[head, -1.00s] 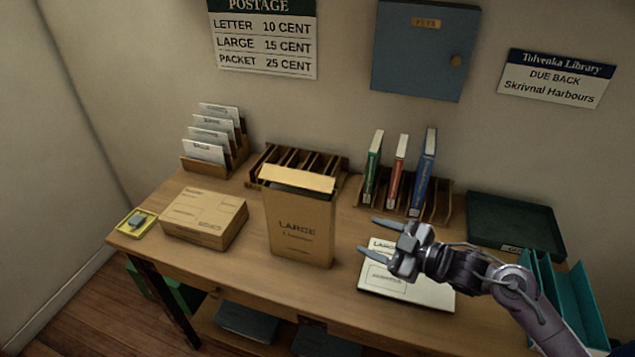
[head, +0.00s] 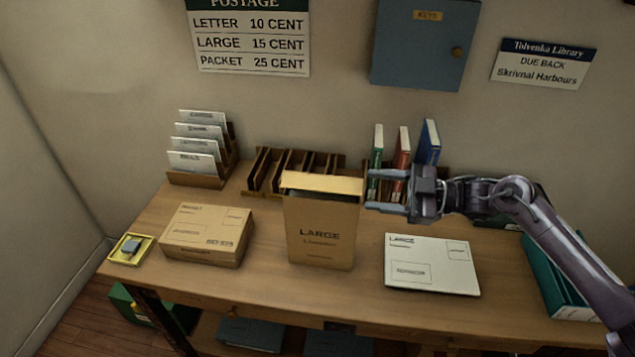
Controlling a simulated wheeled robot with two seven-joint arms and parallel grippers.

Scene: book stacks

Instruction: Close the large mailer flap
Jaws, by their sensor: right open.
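The large mailer (head: 321,238) is a tan upright envelope marked LARGE, standing on the desk in the middle of the head view. Its flap (head: 322,183) is a lighter tan strip at the top, raised above a dark opening. My right gripper (head: 372,190) is just right of the mailer's top, its two fingers pointing left toward the flap's right end. It is open, with nothing between the fingers. I cannot tell whether a fingertip touches the mailer. My left gripper is not in view.
A brown parcel (head: 207,234) and a yellow tray (head: 130,249) are left of the mailer. A white large envelope (head: 431,264) lies flat to the right. Behind are a letter rack (head: 197,180), an empty wooden rack (head: 262,173) and several books (head: 402,150).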

